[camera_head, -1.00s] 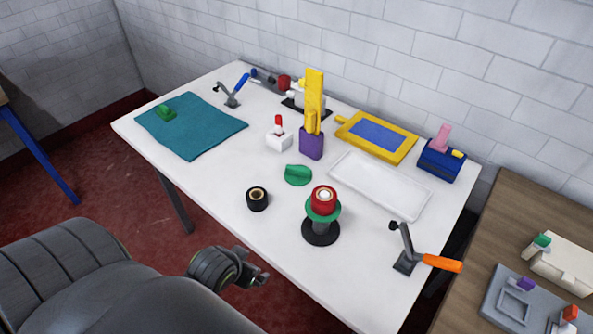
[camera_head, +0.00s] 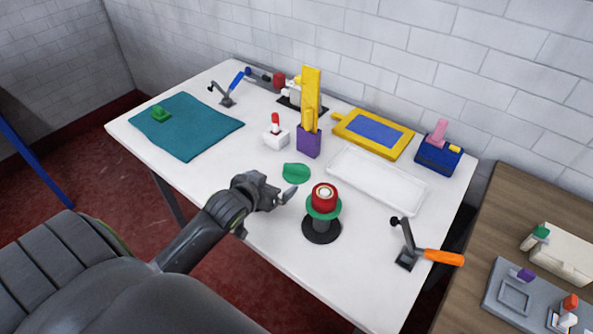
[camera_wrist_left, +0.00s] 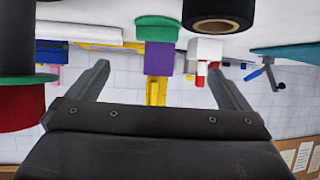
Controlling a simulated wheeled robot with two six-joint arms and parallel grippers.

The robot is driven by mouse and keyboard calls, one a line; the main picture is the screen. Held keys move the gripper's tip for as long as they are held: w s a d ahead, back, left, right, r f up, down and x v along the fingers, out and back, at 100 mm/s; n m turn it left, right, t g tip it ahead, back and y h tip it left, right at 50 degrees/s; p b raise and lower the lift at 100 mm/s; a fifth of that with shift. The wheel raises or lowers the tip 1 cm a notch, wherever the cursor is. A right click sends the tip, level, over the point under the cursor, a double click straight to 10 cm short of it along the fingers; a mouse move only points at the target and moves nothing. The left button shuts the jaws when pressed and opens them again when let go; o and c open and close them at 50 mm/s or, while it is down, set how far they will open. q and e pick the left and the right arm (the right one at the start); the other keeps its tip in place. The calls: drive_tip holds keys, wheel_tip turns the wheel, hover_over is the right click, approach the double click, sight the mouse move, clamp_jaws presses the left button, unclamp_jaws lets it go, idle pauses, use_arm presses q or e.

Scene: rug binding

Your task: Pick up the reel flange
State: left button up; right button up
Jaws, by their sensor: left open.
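The loose green piece that looks like the reel flange (camera_head: 296,172) lies on the white table, just beyond my left gripper (camera_head: 284,188). In the left wrist view, which is upside down, the green piece (camera_wrist_left: 157,28) shows ahead, between the two spread fingers (camera_wrist_left: 161,68). The left gripper is open and empty, apart from the piece and low over the table. A similar green disc (camera_head: 324,211) sits under a red reel (camera_head: 324,193) on a black-based stand (camera_head: 321,230), right of the gripper. My right gripper is not in view.
A dark tape roll (camera_wrist_left: 218,24) is close to one finger in the wrist view; the arm hides it in the head view. Behind stand a purple holder (camera_head: 309,143) and white block (camera_head: 276,138). A white tray (camera_head: 377,181) and orange-handled clamp (camera_head: 428,256) lie right.

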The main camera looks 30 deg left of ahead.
use_arm(q)
approach(295, 168)
drive_tip(key=x, duration=0.4)
drive_tip(key=shift+a+f, duration=0.2)
drive_tip(key=shift+f, duration=0.1)
drive_tip(key=shift+w+f+p, duration=0.2)
drive_tip(key=shift+w+p, duration=0.25)
drive_tip(key=shift+w, duration=0.15)
drive_tip(key=shift+d+x, duration=0.2)
drive_tip(key=shift+x, duration=1.8)
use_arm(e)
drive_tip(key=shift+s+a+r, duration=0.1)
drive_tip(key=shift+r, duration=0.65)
use_arm(q)
drive_tip(key=c, duration=1.1)
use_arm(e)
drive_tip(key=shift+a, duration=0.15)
use_arm(q)
drive_tip(key=shift+r, duration=0.1)
